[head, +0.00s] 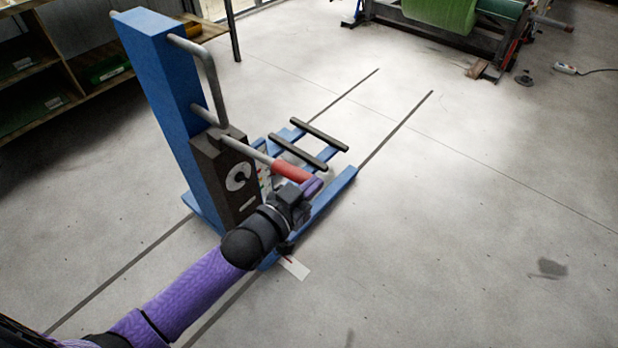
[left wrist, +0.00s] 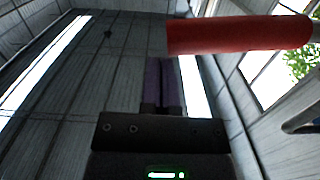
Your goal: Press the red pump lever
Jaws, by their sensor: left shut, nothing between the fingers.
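The red pump lever (head: 291,171) is a grey bar with a red grip, sticking out to the right from the dark pump block (head: 232,176) on a blue lift stand (head: 160,80). My left gripper (head: 314,186) is shut and empty, with purple fingers just beside the end of the red grip in the head view. I cannot tell whether they touch. In the left wrist view the shut fingers (left wrist: 163,82) point up at the ceiling, and the red grip (left wrist: 240,35) crosses beyond them at upper right. My right gripper is not in view.
The stand has blue base legs (head: 335,192) and two dark crossbars (head: 320,135). A white tag (head: 294,267) lies by the leg. Shelving (head: 60,75) stands at left, and a machine with a green roll (head: 440,12) is at the back. The floor at right is mostly clear.

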